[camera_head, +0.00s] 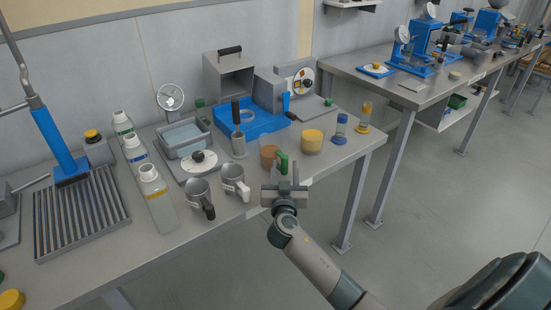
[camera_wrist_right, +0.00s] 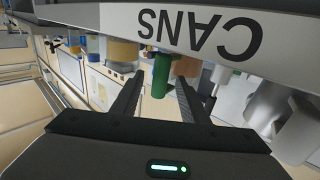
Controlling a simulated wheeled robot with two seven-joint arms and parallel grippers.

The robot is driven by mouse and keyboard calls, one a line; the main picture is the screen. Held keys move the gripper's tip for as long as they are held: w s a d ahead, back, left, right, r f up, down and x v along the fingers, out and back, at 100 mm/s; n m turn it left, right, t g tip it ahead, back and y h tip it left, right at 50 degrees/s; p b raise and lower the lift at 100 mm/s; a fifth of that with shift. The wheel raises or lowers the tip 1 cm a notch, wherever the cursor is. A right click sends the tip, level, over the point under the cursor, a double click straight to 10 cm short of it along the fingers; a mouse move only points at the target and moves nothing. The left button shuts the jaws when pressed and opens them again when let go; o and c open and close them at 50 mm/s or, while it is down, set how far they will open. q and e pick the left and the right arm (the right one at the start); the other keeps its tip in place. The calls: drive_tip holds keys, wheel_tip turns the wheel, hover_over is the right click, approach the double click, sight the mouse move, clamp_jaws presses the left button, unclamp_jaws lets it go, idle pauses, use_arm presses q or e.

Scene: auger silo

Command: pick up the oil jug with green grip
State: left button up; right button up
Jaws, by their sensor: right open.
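The oil jug (camera_head: 268,155) has a brown-orange body and a green grip (camera_head: 282,163). It stands near the front edge of the table, to the right of the metal mugs. My right gripper (camera_head: 286,174) is open at the table's front edge, close in front of the jug. In the right wrist view, the green grip (camera_wrist_right: 161,75) appears between the two open fingers (camera_wrist_right: 158,92), with part of the brown body (camera_wrist_right: 187,67) behind it. I cannot tell whether the fingers touch the grip. My left gripper is not in view.
Two metal mugs (camera_head: 234,182) stand left of the jug, one with a white handle, one with a black handle. A yellow-orange jar (camera_head: 312,141) stands close right. A table-edge label reading CANS (camera_wrist_right: 197,32) crosses the wrist view. Floor to the right is clear.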

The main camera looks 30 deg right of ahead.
sight(285, 158)
clamp_jaws()
drive_tip(key=shift+r, duration=0.2)
idle(0.3)
drive_tip(key=shift+r, duration=1.9)
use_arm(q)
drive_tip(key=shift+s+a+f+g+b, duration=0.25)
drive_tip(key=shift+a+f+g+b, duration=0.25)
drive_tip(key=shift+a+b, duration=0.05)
use_arm(e)
drive_tip(key=s+d+r, duration=0.6)
drive_tip(key=s+d, duration=0.1)
drive_tip(key=s, duration=0.2)
drive_tip(key=shift+r, duration=0.4)
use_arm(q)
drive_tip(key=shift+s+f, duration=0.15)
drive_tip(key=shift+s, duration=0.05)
use_arm(e)
drive_tip(key=shift+s, duration=0.1)
